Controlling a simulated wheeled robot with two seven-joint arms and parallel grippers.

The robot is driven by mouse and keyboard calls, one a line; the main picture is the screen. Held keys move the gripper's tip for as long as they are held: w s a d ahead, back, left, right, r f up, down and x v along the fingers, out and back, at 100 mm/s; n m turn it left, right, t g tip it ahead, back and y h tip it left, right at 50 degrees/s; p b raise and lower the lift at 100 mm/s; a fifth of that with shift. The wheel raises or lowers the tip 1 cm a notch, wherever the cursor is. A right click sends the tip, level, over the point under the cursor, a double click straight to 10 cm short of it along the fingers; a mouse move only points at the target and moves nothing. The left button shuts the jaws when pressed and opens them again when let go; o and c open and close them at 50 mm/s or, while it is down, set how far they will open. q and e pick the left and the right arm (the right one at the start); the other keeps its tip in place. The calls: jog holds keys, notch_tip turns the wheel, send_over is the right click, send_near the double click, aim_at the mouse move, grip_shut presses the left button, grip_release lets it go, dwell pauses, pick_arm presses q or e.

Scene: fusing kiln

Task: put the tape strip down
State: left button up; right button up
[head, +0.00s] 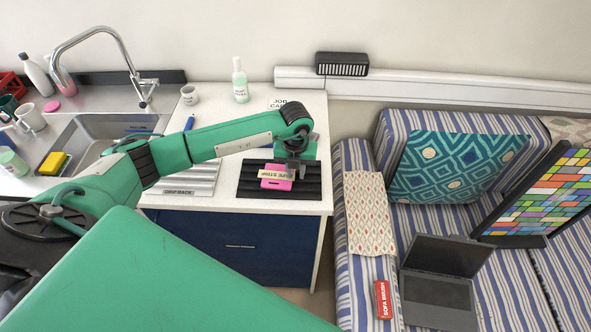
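The tape strip (301,180) is a narrow beige strip with dark lettering. It lies across or just above a pink block (276,184) over a black ribbed mat (312,191) on the white counter. Whether the strip touches the pink block cannot be told. My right gripper is not in view.
A silver ribbed rack (190,190) lies left of the mat. A soap bottle (240,80), white mug (189,95) and card (283,103) stand further back. The sink (95,130) is left, the striped sofa (350,155) right.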

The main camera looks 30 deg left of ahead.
pick_arm(q)
jog(key=shift+r, duration=0.1)
notch_tip(320, 180, up, 12)
jog(key=b, duration=0.4)
dwell(0.5)
